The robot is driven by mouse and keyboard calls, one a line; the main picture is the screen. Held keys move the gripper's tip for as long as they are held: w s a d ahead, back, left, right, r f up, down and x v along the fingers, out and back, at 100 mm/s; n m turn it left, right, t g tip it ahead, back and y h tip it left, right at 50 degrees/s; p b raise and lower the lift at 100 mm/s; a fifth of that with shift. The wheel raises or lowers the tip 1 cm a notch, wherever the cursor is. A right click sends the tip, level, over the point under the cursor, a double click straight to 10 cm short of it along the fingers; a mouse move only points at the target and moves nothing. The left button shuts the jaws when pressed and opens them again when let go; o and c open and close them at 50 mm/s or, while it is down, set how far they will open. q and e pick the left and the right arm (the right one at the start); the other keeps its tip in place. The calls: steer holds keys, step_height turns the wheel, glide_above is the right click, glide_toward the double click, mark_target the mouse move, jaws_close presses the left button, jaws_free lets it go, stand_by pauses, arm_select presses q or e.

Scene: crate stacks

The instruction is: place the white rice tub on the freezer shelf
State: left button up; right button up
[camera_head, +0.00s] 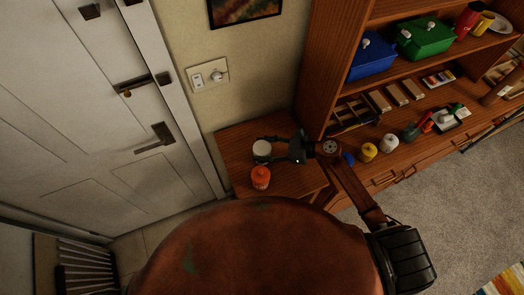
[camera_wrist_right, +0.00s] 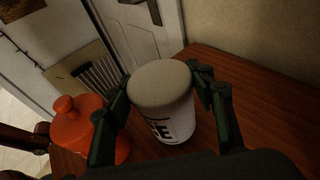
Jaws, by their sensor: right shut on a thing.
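The white rice tub (camera_head: 262,148) stands upright at the small wooden side table (camera_head: 235,136), next to the door. It is a white cylinder with a flat pale lid and dark lettering in the right wrist view (camera_wrist_right: 165,105). My right gripper (camera_head: 268,149) is shut on the tub, with one finger on each side of it. I cannot tell whether the tub touches the tabletop. My left gripper is not in view. No freezer shelf can be made out in either view.
An orange lidded jar (camera_head: 260,178) stands close beside the tub and also shows in the right wrist view (camera_wrist_right: 78,128). A wooden shelf unit (camera_head: 318,75) holds blue (camera_head: 372,56) and green (camera_head: 425,37) boxes and several small items. A white door (camera_head: 85,110) is at left; grey carpet lies at right.

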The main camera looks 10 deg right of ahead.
step_height(320, 180, up, 8)
steer(key=shift+r+b, duration=0.25)
steer(key=shift+b, duration=0.1)
steer(key=shift+r, duration=0.5)
step_height(320, 180, up, 7)
steer(key=p, duration=0.3)
arm_select(q)
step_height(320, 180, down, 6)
steer(key=b, duration=0.8)
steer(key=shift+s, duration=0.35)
arm_select(e)
steer(key=s+d+f+m+t+h, duration=0.1)
steer(key=d+f+m+t+h, duration=0.5)
steer(key=d, duration=0.4)
steer(key=shift+s+d+f+m+t, duration=0.25)
steer(key=shift+s+f+m+t, duration=0.2)
steer(key=shift+f+m, duration=0.6)
steer(key=shift+f+n, duration=0.25)
